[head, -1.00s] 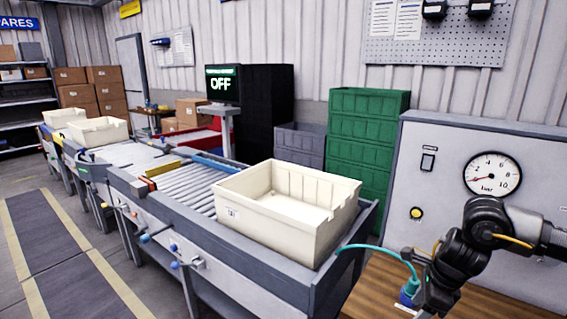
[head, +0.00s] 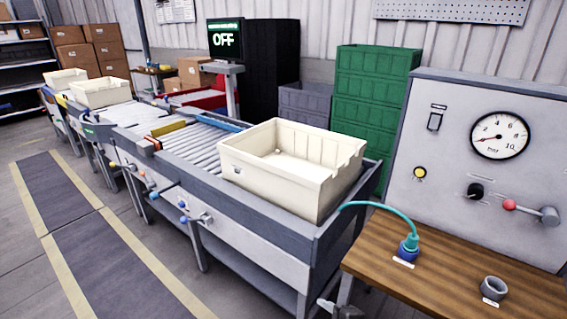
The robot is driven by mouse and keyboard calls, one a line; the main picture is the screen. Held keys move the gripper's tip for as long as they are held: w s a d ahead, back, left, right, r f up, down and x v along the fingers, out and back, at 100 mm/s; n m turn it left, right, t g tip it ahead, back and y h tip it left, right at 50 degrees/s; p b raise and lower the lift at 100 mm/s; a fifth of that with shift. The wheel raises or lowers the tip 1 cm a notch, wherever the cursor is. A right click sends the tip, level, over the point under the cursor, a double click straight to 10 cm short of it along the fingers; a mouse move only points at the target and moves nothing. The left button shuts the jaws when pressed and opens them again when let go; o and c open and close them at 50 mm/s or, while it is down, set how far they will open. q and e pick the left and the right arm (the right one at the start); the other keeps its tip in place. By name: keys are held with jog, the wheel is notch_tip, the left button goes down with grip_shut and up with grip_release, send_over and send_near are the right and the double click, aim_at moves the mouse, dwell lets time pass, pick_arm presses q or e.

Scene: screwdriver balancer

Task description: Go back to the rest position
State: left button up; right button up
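Neither of my grippers shows clearly in the head view. A small dark and grey piece (head: 341,310) shows at the bottom edge, beside the bench leg; I cannot tell whether it is part of my arm. The blue connector (head: 408,249) with its teal hose stands upright on the wooden bench (head: 450,264), with no gripper on it. A grey ring-shaped holder (head: 493,288) stands on the bench to its right, and its opening looks empty.
A cream tote (head: 270,170) sits at the near end of the roller conveyor (head: 200,145). A grey panel (head: 455,130) with a gauge, a black knob and a red-tipped lever stands behind the bench. The floor at left is clear.

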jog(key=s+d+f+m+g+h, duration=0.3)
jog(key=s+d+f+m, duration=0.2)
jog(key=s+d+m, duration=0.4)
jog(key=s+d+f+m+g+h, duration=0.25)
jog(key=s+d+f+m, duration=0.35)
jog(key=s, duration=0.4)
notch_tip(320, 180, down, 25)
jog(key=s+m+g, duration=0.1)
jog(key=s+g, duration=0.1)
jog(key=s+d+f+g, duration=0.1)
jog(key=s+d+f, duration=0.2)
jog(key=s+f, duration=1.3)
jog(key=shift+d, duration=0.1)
